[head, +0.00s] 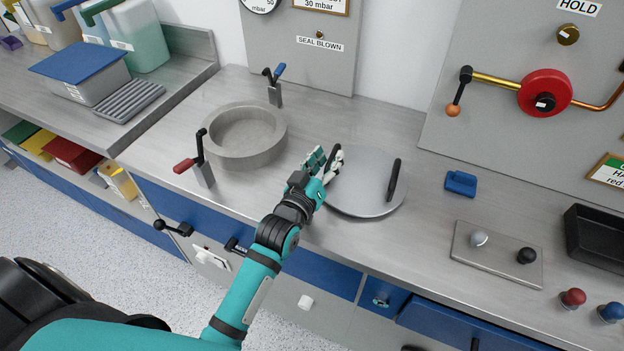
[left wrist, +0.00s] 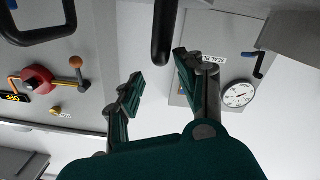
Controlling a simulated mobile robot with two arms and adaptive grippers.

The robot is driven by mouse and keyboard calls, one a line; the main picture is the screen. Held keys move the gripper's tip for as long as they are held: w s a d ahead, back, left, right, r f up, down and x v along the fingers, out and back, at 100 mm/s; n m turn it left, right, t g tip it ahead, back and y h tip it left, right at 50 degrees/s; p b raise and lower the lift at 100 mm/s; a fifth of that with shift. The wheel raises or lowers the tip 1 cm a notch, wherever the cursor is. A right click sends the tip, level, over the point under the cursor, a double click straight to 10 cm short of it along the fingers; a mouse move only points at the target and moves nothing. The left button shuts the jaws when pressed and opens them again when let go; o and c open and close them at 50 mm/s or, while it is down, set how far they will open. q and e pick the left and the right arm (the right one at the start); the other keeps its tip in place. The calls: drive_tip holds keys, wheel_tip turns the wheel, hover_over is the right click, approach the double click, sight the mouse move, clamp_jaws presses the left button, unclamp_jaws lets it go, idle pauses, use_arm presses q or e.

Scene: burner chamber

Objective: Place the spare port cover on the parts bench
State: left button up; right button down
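The round grey cover (head: 366,192) lies flat on the steel counter, right of the ring-shaped port. It has two upright black handles, one at its left edge (head: 336,154) and one at its right (head: 393,180). My left gripper (head: 325,166) is at the left handle, above the cover's left rim. In the left wrist view, its two green-padded fingers (left wrist: 158,70) are spread, with a dark handle (left wrist: 162,35) beyond and roughly between the tips. I see no grip on it. My right gripper is not in view. No label marks the parts bench; a separate steel bench (head: 190,75) stands at left.
The open port ring (head: 247,155) has clamp levers beside it (head: 200,160) and behind it (head: 274,88). A blue-lidded box (head: 85,75) and a ribbed rack (head: 130,100) stand on the left bench. A blue block (head: 461,183), knob plate and black tray (head: 598,238) lie right.

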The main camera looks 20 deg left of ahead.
use_arm(q)
drive_tip(key=s, duration=0.6)
drive_tip(key=s+b, duration=0.1)
drive_tip(key=s, duration=0.2)
drive_tip(key=shift+a, duration=0.35)
drive_tip(key=shift+s+r, duration=0.1)
drive_tip(key=shift+s, duration=0.55)
